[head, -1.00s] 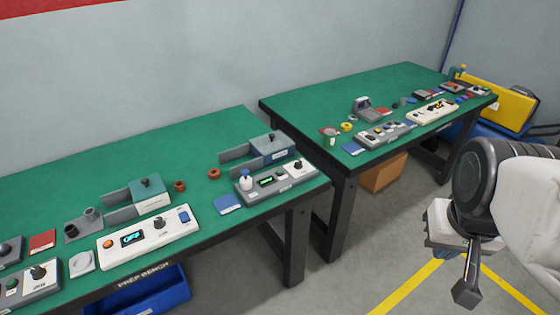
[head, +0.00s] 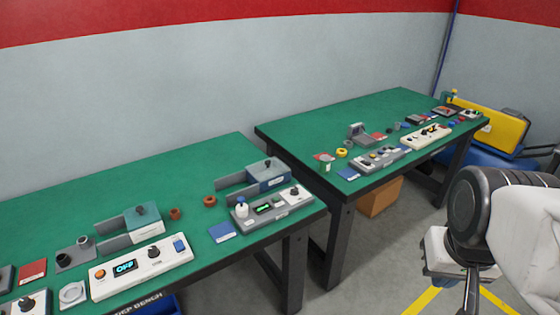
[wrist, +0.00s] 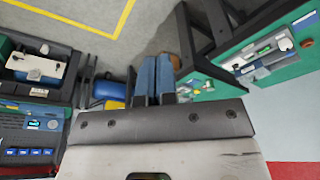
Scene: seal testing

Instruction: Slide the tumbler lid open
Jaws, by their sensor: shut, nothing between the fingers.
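I cannot tell for certain which thing is the tumbler. On the near bench, a teal-grey box (head: 146,224) and a blue-grey box (head: 268,178) each have a knob on top and upright grey plates reaching left; these may be the tumblers with their lids. Both lids look shut, but they are small here. My gripper (wrist: 153,64) is shut and empty in the wrist view, its two blue-grey fingers side by side. In the head view my arm is at the lower right, above the floor and well away from both boxes.
A white control panel (head: 142,268) and a grey one (head: 272,208) line the near bench's front edge (head: 225,262). A second green bench (head: 330,122) stands at right with small devices. A yellow case (head: 488,126) is beyond it. A gap separates the benches; floor lies below my arm.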

